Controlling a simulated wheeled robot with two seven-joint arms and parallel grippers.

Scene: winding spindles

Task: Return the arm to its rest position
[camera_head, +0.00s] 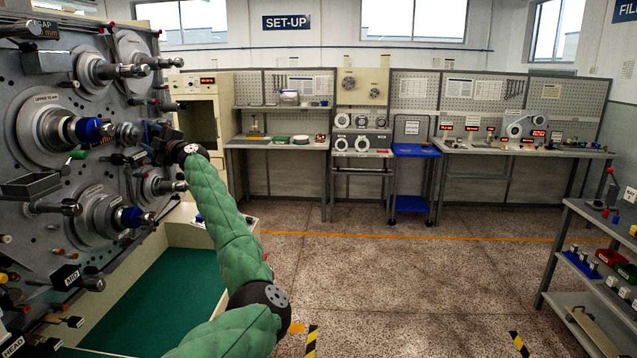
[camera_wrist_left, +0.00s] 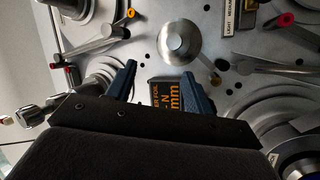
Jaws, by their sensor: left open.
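My left arm, in a quilted green sleeve, reaches from the bottom of the head view up to the winding machine (camera_head: 45,185) at the left. My left gripper (camera_head: 148,134) is at the machine's face among its spindles, and partly hidden by the wrist. In the left wrist view the two blue fingers of the gripper (camera_wrist_left: 160,87) are apart, with nothing held between them. Beyond them shows a black label plate (camera_wrist_left: 166,95) with orange letters on the grey machine face (camera_wrist_left: 205,50). My right gripper is in neither view.
Spindles with blue collars (camera_head: 92,130) and several knobs and rods stick out around the gripper. A green tray floor (camera_head: 165,300) lies below. A grey shelf rack (camera_head: 590,215) stands at right. Workbenches (camera_head: 280,143) line the back wall, with open floor before them.

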